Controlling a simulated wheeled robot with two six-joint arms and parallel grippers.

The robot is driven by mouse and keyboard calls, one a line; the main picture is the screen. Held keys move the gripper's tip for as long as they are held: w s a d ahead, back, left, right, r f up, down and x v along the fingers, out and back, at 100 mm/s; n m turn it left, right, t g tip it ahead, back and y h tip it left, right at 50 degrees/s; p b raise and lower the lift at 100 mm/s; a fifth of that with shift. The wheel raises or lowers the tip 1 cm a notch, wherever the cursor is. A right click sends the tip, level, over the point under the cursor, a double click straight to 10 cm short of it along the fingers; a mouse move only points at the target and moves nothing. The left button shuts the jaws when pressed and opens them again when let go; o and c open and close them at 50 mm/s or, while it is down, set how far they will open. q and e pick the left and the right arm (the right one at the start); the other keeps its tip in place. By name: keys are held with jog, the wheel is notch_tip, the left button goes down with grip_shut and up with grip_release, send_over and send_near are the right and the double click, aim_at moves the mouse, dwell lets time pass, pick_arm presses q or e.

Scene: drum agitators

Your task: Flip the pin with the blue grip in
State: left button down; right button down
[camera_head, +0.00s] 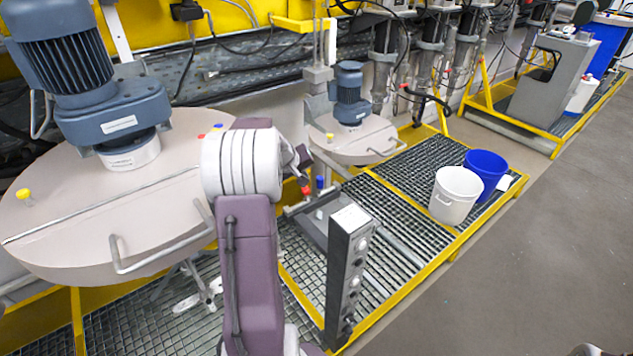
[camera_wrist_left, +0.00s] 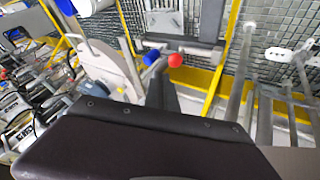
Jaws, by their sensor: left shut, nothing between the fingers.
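A blue grip (camera_head: 320,183) sits beside a red grip (camera_head: 306,190) in front of the smaller drum lid. In the left wrist view, the blue grip (camera_wrist_left: 151,57) and red grip (camera_wrist_left: 175,60) are close together near a grey bar. Their pins are too small to make out. My left gripper (camera_head: 303,165) is shut and empty, just above and left of these grips in the head view. In the left wrist view its dark fingers (camera_wrist_left: 162,85) point towards the grips; contact cannot be told. My right gripper is not in view.
A large drum lid (camera_head: 60,225) with a handle and motor is at left. A smaller lid (camera_head: 350,140) stands behind my left gripper. A grey control post (camera_head: 347,270) rises at right of my arm. White (camera_head: 455,195) and blue (camera_head: 487,172) buckets stand on the grating.

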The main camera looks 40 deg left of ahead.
pick_arm(q)
jog(key=x, duration=1)
jog(key=shift+a+f, duration=0.1)
